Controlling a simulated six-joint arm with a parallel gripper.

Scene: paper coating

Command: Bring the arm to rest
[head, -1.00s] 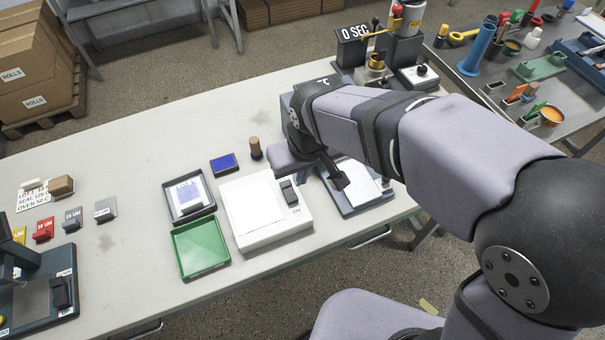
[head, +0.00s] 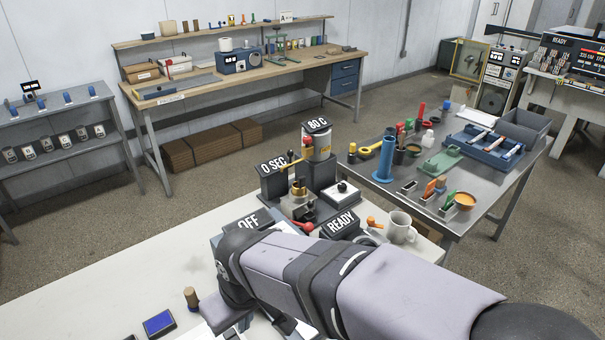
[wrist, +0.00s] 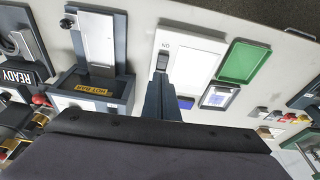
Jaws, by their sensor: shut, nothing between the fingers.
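My gripper (wrist: 164,92) is shut and empty in the wrist view, its dark fingers beside the white box (wrist: 192,52) marked ON. In the head view my arm reaches across the lower middle over the pale bench (head: 120,270).
In the head view, a wooden-handled stamp (head: 191,298), a blue pad (head: 159,323), a READY sign (head: 344,224) and a mug (head: 400,228) stand near the arm.

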